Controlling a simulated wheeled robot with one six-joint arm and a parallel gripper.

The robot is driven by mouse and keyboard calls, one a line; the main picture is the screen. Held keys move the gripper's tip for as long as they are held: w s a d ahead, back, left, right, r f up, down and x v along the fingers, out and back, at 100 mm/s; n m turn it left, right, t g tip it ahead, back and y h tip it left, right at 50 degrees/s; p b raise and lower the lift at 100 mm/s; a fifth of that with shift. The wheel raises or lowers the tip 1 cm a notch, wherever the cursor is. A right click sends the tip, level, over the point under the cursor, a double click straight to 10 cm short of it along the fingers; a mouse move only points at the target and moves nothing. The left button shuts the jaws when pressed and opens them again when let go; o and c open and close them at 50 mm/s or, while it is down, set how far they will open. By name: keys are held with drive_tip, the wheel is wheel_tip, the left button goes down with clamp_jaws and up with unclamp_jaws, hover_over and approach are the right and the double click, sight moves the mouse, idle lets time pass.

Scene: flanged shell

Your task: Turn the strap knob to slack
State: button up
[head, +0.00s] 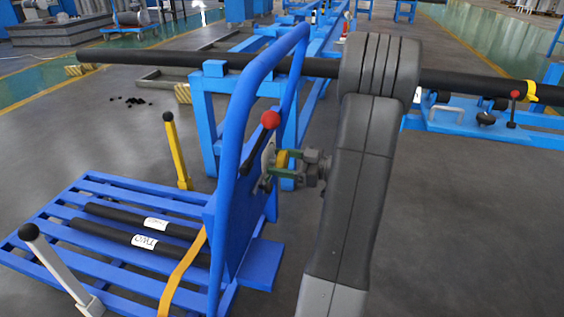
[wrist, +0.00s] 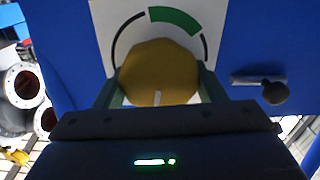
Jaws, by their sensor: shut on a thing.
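The strap knob (wrist: 158,68) is a faceted yellow knob on a white dial plate (wrist: 108,18). The dial has a green arc at the top and black arcs beside it. A white mark on the knob's lower edge points down toward my gripper. My gripper (wrist: 158,88) is shut on the knob, a green finger on each side. In the head view the knob (head: 282,159) shows small and partly hidden at the blue upright panel (head: 236,225). A yellow strap (head: 185,272) runs down from the panel over the blue slatted cart.
A black lever with a red ball (head: 270,120) rises close to my gripper. A dark-tipped lever (wrist: 273,91) stands right of the knob. The cart (head: 95,183) carries dark tubes (head: 140,238) and posts. A long black pipe (head: 140,57) crosses behind.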

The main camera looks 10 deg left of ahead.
drive_tip(key=shift+s+f+n, duration=0.1)
drive_tip(key=shift+f+n, duration=0.05)
drive_tip(key=shift+n, duration=0.65)
drive_tip(key=o, duration=1)
drive_tip(key=shift+d, duration=0.1)
drive_tip(key=d+p, duration=0.3)
drive_tip(key=d, duration=1)
drive_tip(key=shift+s+d, duration=0.2)
drive_tip(key=shift+d, duration=0.15)
drive_tip(key=shift+a, duration=0.1)
